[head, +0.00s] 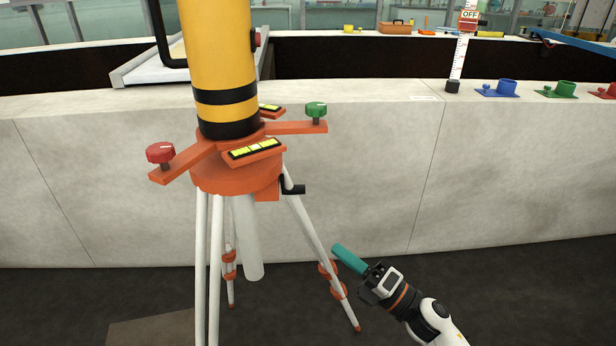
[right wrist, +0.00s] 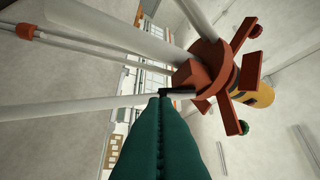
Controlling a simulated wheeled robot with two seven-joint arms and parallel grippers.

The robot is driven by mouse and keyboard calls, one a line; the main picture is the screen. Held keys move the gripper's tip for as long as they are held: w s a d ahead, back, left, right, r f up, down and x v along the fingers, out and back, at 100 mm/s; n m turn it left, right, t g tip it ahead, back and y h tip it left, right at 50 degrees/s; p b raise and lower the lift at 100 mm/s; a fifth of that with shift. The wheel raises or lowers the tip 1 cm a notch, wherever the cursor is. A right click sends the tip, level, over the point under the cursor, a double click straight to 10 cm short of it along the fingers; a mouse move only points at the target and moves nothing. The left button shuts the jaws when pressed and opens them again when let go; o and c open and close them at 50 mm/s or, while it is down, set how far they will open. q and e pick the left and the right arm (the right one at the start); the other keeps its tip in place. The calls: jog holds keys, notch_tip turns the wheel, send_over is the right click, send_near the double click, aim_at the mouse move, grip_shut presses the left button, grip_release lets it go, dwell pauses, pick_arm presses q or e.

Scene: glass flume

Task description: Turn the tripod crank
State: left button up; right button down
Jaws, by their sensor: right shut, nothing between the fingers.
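The tripod (head: 236,172) has an orange head on white legs and carries a yellow column with black bands. Its small black crank (head: 293,189) sticks out from the right side of the orange head, and in the right wrist view a dark piece that looks like the crank (right wrist: 180,92) shows just beyond the fingertips. My right gripper (head: 340,250), with teal fingers, is shut and empty. It is below and to the right of the crank, apart from it, beside a tripod leg. The right wrist view shows the closed fingers (right wrist: 162,102) pointing toward the tripod head. My left gripper is out of view.
A red knob (head: 160,153) and a green knob (head: 316,110) stand on the head's orange arms. A pale low wall (head: 370,160) runs behind the tripod. Blue (head: 500,88) and green (head: 558,89) fittings lie on its top. The dark floor at right is clear.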

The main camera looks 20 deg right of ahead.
jog(key=s+r+m+h+p, duration=0.1)
jog(key=s+r+m+p, duration=0.1)
jog(key=p, duration=0.3)
send_near(292, 195)
jog(key=a, duration=0.4)
jog(key=w, duration=0.1)
jog(key=w+r, duration=0.1)
jog(key=w+p, duration=0.1)
jog(key=shift+w+d+r, duration=0.35)
jog(key=shift+w+d, duration=0.05)
jog(key=shift+w+d+r, duration=0.1)
jog(key=shift+w+d, duration=0.05)
jog(key=shift+w, duration=0.3)
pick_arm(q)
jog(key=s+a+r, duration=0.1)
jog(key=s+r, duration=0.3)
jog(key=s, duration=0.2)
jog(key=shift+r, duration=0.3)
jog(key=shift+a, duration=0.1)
